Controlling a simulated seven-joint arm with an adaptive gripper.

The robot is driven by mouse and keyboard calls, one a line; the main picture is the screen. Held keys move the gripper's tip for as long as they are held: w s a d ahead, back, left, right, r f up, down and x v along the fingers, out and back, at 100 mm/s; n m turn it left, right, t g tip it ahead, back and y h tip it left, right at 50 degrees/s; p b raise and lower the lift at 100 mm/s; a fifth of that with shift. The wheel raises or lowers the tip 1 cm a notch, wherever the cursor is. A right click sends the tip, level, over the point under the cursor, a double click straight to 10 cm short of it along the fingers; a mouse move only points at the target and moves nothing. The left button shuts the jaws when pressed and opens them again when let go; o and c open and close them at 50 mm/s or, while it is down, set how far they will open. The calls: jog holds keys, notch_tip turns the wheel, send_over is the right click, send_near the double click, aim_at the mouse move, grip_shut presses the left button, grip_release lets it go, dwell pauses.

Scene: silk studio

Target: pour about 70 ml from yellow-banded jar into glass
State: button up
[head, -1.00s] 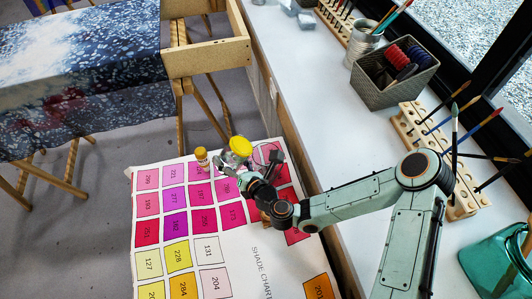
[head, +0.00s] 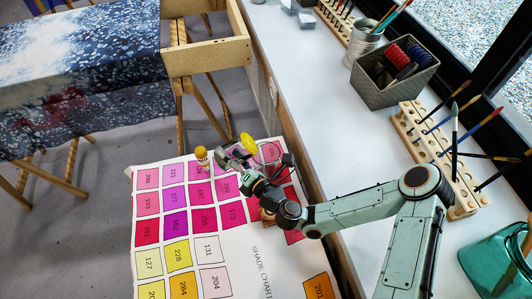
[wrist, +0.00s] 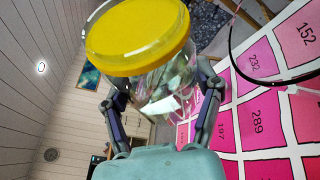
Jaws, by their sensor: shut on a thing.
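The clear jar (wrist: 165,85) with a yellow top and band (wrist: 138,35) is between my gripper's fingers (wrist: 160,105), which are shut on its sides. In the wrist view its glass body looks see-through, and how much liquid it holds is unclear. In the head view its yellow top (head: 249,143) is tilted, and my gripper (head: 245,158) holds the jar above the far end of the shade chart. I cannot clearly make out the glass; a thin round outline shows just right of the jar, partly behind my gripper.
The white counter (head: 325,120) runs along the right, with a grey basket (head: 390,90) and a wooden brush rack (head: 440,165). A wooden frame (head: 207,50) stands beyond the chart.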

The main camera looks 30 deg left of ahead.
jog(key=shift+f+m, duration=0.15)
jog(key=shift+m, duration=0.35)
jog(key=shift+r+m+y, duration=0.55)
jog(key=shift+m+y, duration=0.05)
jog(key=shift+m, duration=0.2)
dwell(0.6)
jog(key=shift+w+d+r+m+t, duration=0.2)
jog(key=shift+r+m+t, duration=0.1)
jog(key=shift+m, duration=0.1)
jog(key=shift+r+m+y, duration=0.3)
jog(key=shift+m, duration=0.3)
dwell(0.5)
jog(key=shift+s+a+f+n, duration=0.25)
jog(key=shift+n, duration=0.25)
jog(key=f+n, duration=0.1)
jog(key=n+h, duration=0.1)
jog(key=n, duration=0.1)
jog(key=shift+s+a+f, duration=0.2)
jog(key=shift+f, duration=0.2)
jog(key=shift+d+r+n+h, duration=0.1)
jog(key=shift+r+n+h, duration=0.15)
jog(key=shift+n+h, duration=0.2)
jog(key=shift+w+d+r+n+h, duration=0.15)
jog(key=shift+r+n+h, duration=0.1)
jog(key=shift+r+n, duration=0.25)
jog(key=shift+w+a+r+n+h, duration=0.1)
jog(key=shift+r+n+h, duration=0.1)
jog(key=shift+r+n, duration=0.25)
jog(key=shift+f+g, duration=0.15)
jog(key=shift+g, duration=0.25)
